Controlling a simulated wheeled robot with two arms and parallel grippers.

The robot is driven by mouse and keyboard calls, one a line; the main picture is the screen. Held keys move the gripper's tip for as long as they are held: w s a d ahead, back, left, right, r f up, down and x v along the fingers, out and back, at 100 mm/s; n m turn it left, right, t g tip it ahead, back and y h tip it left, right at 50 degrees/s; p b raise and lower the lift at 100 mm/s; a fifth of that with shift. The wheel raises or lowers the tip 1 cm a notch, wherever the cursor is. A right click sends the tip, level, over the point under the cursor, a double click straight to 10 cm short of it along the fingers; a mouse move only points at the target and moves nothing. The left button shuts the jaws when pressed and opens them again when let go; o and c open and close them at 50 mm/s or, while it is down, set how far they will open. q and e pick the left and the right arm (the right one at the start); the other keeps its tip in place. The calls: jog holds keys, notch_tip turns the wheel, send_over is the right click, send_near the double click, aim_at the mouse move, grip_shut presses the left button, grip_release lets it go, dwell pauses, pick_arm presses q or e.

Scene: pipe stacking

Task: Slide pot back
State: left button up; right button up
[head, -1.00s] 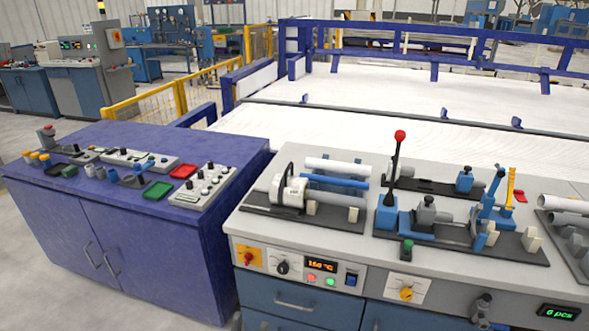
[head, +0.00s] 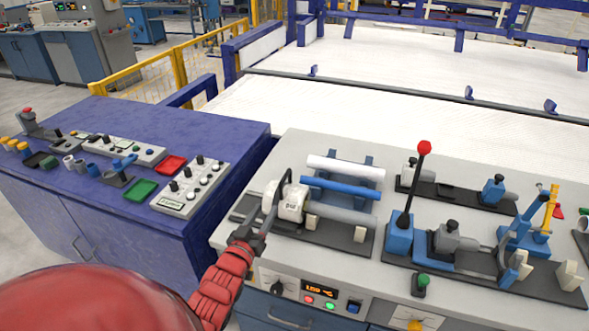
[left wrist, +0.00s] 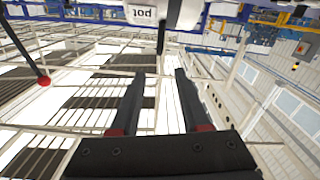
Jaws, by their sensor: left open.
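The white pot (head: 293,203) sits on a dark base plate at the left end of the light grey bench. In the left wrist view the pot (left wrist: 180,12) is cut off by the top edge, its "pot" label showing upside down. A thin dark bar (left wrist: 161,36) hangs from it, in line with the gap between my fingers. My left gripper (head: 275,190) is at the near left side of the pot, fingers pointing up. The left wrist view shows the gripper (left wrist: 158,76) open with nothing between the fingers. Whether a finger touches the pot is unclear. My right gripper is out of view.
White, blue and grey pipes (head: 340,188) lie right of the pot. A red-knobbed lever (head: 410,190) stands further right, beside a clamp fixture (head: 455,242). A purple cabinet (head: 225,130) with control boxes stands left. The bench's front edge carries knobs and a display.

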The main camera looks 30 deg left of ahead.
aim_at(288, 171)
pick_arm(q)
jog(key=p+x, duration=0.2)
jog(key=x, duration=1.4)
jog(key=shift+w+r, duration=0.1)
jog(key=shift+w, duration=0.15)
jog(key=shift+c, duration=0.2)
grip_shut()
dwell(0.6)
